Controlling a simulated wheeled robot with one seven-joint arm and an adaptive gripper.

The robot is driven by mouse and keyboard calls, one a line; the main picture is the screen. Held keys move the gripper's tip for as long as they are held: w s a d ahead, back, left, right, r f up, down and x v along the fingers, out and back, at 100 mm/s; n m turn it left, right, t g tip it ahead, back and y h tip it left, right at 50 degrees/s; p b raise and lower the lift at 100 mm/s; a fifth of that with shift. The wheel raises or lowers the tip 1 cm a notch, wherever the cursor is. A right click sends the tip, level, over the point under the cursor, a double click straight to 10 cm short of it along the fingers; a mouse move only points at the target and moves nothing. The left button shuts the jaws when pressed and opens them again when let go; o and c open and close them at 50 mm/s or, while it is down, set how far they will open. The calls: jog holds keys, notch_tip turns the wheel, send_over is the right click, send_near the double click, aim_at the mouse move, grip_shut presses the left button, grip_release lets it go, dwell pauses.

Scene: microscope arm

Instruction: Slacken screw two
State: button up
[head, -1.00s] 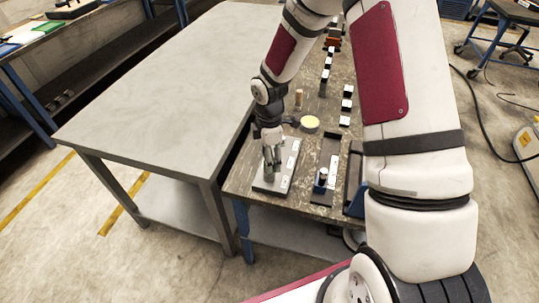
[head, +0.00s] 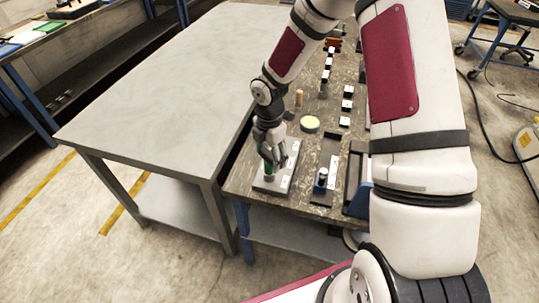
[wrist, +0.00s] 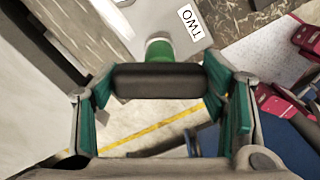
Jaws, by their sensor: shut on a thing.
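Screw two has a green collar (wrist: 160,50) and a dark grey crossbar-like head (wrist: 155,81). In the head view my gripper (head: 269,160) points down at the plate (head: 262,187), with the green of the screw (head: 268,171) showing below the fingers. The fingers hide most of the head there.
A dark fixture with a silver-topped knob (head: 322,173) stands to the right on the same bench. A yellow disc (head: 309,123) and several small black-and-white blocks (head: 347,105) lie farther back. A bare grey table (head: 150,90) is at the left.

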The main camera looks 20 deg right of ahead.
jog(key=shift+n, duration=0.7)
jog(key=shift+r+m, duration=0.15)
jog(key=shift+m, duration=0.45)
jog(key=shift+r+p, duration=1.1)
jog(key=shift+r, duration=1.8)
